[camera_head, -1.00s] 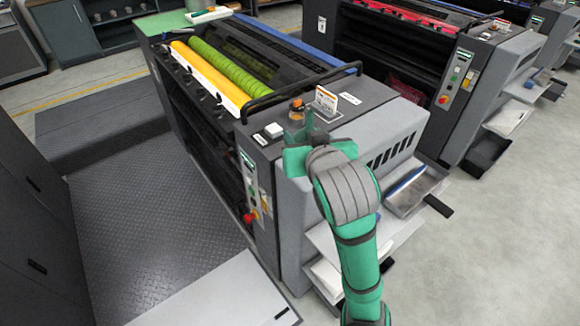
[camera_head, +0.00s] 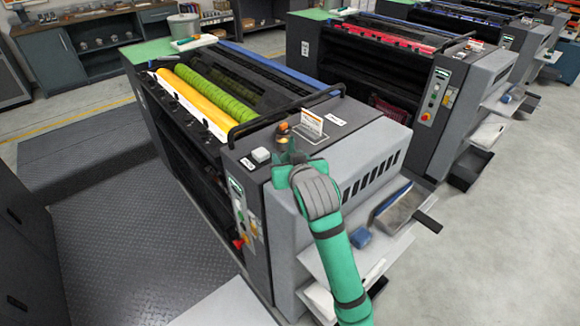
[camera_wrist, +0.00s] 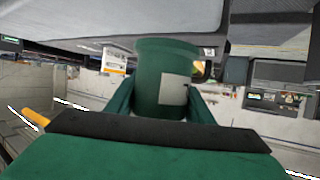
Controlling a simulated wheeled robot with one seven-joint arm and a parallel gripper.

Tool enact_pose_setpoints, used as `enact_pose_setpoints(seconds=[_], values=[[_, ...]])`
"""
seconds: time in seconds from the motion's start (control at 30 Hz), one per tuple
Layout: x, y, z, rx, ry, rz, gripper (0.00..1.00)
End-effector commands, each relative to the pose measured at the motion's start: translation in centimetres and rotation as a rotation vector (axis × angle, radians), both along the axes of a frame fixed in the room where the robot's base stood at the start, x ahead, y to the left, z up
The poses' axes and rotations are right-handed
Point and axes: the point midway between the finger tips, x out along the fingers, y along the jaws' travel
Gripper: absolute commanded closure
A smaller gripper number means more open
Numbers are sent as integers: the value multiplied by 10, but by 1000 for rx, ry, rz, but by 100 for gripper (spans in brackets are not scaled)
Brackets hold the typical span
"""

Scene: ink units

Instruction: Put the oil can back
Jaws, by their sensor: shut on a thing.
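My gripper (camera_head: 290,157) is over the near end of the closest press, at the top edge of its grey end housing. In the wrist view, its two green fingers (camera_wrist: 160,100) are shut on either side of a dark green cylindrical can (camera_wrist: 150,72) with a white label patch, which looks like the oil can. The can's lower part is hidden behind the dark gripper body. In the head view the can is mostly hidden by my green wrist. A small orange part (camera_head: 283,128) shows just beyond the gripper; I cannot tell whether it belongs to the can.
A white sign (camera_head: 310,123) stands on the press top just behind the gripper. A white button block (camera_head: 261,155) is to its left. A black rail (camera_head: 285,112) crosses behind. A blue-and-grey tray (camera_head: 400,207) juts out at right. Open floor (camera_head: 495,255) lies further right.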

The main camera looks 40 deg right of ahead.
Motion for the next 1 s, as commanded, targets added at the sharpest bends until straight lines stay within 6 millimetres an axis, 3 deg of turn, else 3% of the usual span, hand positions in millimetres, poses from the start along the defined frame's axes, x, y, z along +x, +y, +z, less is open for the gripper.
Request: enact_pose_setpoints(seconds=[0.17, 0.4, 0.87, 0.9, 0.97, 1.0], values=[[7, -5, -10, 0, 0, -1, 87], [9, -6, -39, 0, -1, -1, 87], [9, -5, -46, 0, -2, 1, 87], [9, -5, -47, 0, 0, 1, 48], [10, -4, -46, 0, 0, 2, 34], [10, -4, -46, 0, 0, 2, 34]])
